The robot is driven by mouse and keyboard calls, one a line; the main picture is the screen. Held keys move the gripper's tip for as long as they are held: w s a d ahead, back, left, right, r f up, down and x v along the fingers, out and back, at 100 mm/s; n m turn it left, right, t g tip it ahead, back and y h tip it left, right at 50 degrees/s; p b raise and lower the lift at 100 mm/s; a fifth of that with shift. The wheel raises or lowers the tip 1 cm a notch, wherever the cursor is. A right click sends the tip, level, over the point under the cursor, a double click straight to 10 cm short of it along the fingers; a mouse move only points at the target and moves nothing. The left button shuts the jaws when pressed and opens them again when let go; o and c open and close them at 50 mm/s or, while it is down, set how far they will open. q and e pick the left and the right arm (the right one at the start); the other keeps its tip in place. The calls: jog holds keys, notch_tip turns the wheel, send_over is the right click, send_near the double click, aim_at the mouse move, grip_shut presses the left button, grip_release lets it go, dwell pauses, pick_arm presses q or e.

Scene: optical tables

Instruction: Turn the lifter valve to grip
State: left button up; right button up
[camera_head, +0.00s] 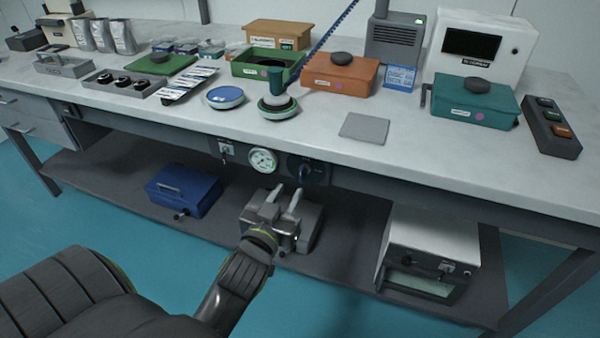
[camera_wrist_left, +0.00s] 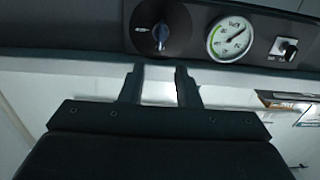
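The valve (camera_head: 308,170) is a dark round knob on a dark panel under the bench's front edge, right of a dial gauge (camera_head: 262,160). In the left wrist view, which looks inverted, the valve knob (camera_wrist_left: 160,36) is beside the gauge (camera_wrist_left: 231,38), with its bar roughly upright. Its small markings are too small to read. My left gripper (camera_head: 285,193) is open and empty, its two fingers pointing at the valve from below and in front. In the wrist view the fingertips (camera_wrist_left: 161,70) are in line with the knob, apparently apart from it. My right gripper is not in view.
A green-and-white lifter (camera_head: 276,98) with a blue hose stands on the bench top. A small switch (camera_head: 226,150) sits left of the gauge. On the lower shelf are a blue box (camera_head: 184,190) and a white-topped unit (camera_head: 430,240). Bench clutter stays above the panel.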

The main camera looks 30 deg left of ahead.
aim_at(300, 171)
pick_arm(q)
jog(key=x, duration=0.8)
jog(key=shift+w, duration=0.15)
jog(key=shift+c, duration=0.2)
grip_shut()
